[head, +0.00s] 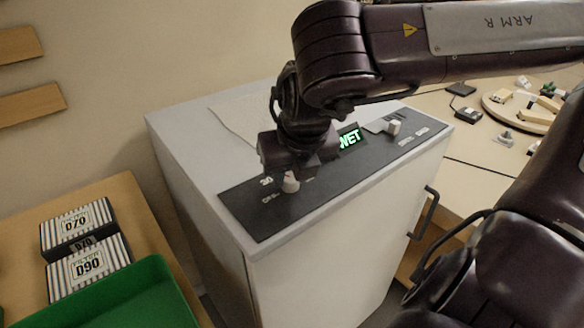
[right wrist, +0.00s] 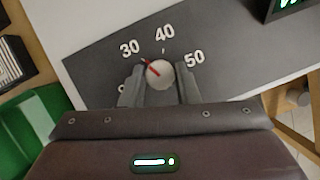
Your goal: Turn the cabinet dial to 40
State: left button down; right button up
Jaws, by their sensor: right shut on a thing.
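The cabinet dial (right wrist: 160,74) is a round white knob with a red pointer on the dark panel (right wrist: 100,75) of the cabinet. In the right wrist view its pointer aims up and left, toward the printed 30 (right wrist: 129,48) and left of the 40 (right wrist: 164,34); the 50 (right wrist: 194,58) is to the right. My right gripper (right wrist: 160,82) is shut on the dial, one finger on each side. In the head view my right gripper (head: 289,178) comes down over the dial and hides part of it. My left gripper is not in view.
The cabinet has a dark door handle (head: 424,214). A green tray (head: 130,297) and striped boxes (head: 78,229) sit at left.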

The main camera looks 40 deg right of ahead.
jog(key=m+h+b, duration=0.1)
jog(key=m, duration=0.1)
jog(key=shift+w+f+m, duration=0.1)
jog(key=shift+m, duration=0.3)
jog(key=m+g+b, duration=0.1)
jog(key=m, duration=0.1)
jog(key=shift+a+m+h, duration=0.15)
jog(key=shift+m+h, duration=0.25)
jog(key=shift+m+g+b, duration=0.35)
jog(key=shift+m+g, duration=0.05)
jog(key=shift+m, duration=0.4)
jog(key=shift+w+m+g+h, duration=0.1)
jog(key=shift+m+g+h, duration=0.2)
jog(key=shift+m, duration=0.5)
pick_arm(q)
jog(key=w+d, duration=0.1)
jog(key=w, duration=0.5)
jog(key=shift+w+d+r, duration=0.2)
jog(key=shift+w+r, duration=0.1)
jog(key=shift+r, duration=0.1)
pick_arm(e)
jog(key=shift+m+g, duration=0.4)
jog(key=shift+m, duration=0.7)
jog(key=o, duration=1)
jog(key=shift+c, duration=0.2)
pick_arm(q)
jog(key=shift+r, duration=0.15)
pick_arm(e)
jog(key=shift+r, duration=0.25)
